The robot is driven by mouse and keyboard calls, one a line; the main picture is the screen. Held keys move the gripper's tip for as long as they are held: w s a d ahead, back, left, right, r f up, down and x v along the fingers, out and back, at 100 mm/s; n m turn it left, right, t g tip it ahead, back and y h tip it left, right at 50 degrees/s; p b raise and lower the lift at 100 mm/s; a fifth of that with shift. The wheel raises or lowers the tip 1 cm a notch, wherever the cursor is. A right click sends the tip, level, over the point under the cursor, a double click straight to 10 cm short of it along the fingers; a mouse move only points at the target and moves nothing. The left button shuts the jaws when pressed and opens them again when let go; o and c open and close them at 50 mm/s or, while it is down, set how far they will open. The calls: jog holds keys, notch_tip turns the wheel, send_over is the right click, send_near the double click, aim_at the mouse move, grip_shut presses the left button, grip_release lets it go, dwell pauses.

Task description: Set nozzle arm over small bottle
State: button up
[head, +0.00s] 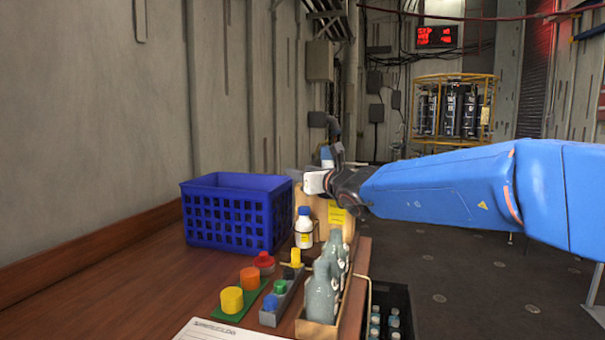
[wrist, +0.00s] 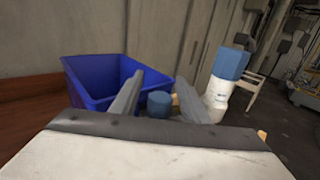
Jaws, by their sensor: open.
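I cannot make out the nozzle arm for certain.
A blue crate (head: 225,215) stands left of the small bottle, against the wall side. Grey bottles (head: 321,293) and coloured caps (head: 232,300) stand near the table's front. A dark crate of bottles (head: 398,300) is off the right edge.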

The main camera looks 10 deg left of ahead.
jog(key=v, duration=1.7)
jog(key=shift+d, duration=0.2)
jog(key=shift+s, duration=0.1)
jog(key=shift+r, duration=0.25)
jog(key=c, duration=0.8)
jog(key=r+n+g+y, duration=0.1)
jog(key=r+n, duration=0.1)
jog(key=n, duration=0.1)
jog(key=a+r+n+g+y, duration=0.1)
jog(key=r+n, duration=0.2)
jog(key=r+n+y, duration=0.1)
jog(key=r+n, duration=0.1)
jog(key=n, duration=0.2)
jog(key=shift+s+a+r+g, duration=0.1)
jog(key=shift+a+r+g, duration=0.3)
grip_shut()
jog(key=d+f+n+g+h, duration=0.1)
jog(key=d+n+g+h, duration=0.35)
jog(key=d+n, duration=0.5)
jog(key=w+a+f+n, duration=0.2)
jog(key=w+a+f, duration=0.3)
jog(key=w+a, duration=0.3)
jog(key=shift+a+f, duration=0.2)
jog(key=shift+a, duration=1.8)
